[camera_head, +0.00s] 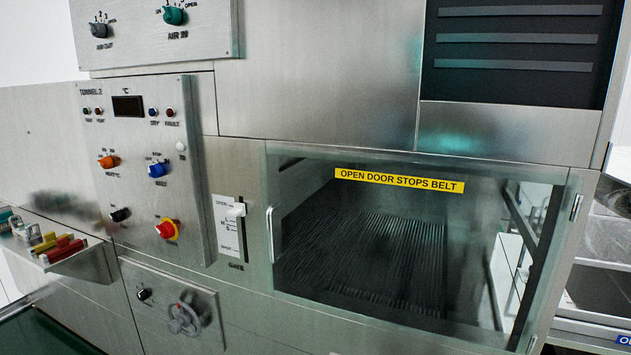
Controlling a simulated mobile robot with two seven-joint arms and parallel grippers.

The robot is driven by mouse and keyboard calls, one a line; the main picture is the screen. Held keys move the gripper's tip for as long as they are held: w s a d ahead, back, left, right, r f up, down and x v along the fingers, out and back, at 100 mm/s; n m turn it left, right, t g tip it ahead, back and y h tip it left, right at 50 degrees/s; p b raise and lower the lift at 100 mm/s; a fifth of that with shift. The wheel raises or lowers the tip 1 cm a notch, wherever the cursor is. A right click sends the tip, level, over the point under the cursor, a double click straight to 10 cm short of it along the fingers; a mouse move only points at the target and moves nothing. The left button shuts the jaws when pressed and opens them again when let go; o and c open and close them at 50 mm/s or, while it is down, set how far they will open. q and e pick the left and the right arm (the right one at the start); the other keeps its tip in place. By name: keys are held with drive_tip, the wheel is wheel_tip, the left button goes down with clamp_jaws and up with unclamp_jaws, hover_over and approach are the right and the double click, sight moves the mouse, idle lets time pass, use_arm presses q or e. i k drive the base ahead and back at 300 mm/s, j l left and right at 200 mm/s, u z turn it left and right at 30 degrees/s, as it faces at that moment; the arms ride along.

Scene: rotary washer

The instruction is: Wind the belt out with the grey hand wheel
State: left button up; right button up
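The grey hand wheel (184,318) is mounted on a small metal plate (207,295) low on the machine's front, left of the glass door. A small black knob (144,294) sits on the same plate, left of the wheel. The belt (370,262) is a dark ribbed surface inside the chamber, seen through the glass door (455,235). The door appears closed and bears a yellow label (399,180) reading "OPEN DOOR STOPS BELT". Neither of my grippers is in view.
A control panel (140,225) with knobs and a red emergency button (165,230) is above the wheel. A gate slider (236,210) stands beside the door handle (270,235). A shelf (88,258) with coloured items juts out at left. A dark green surface (40,335) lies lower left.

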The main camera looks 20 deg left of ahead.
sight(183, 318)
drive_tip(key=u, duration=1.5)
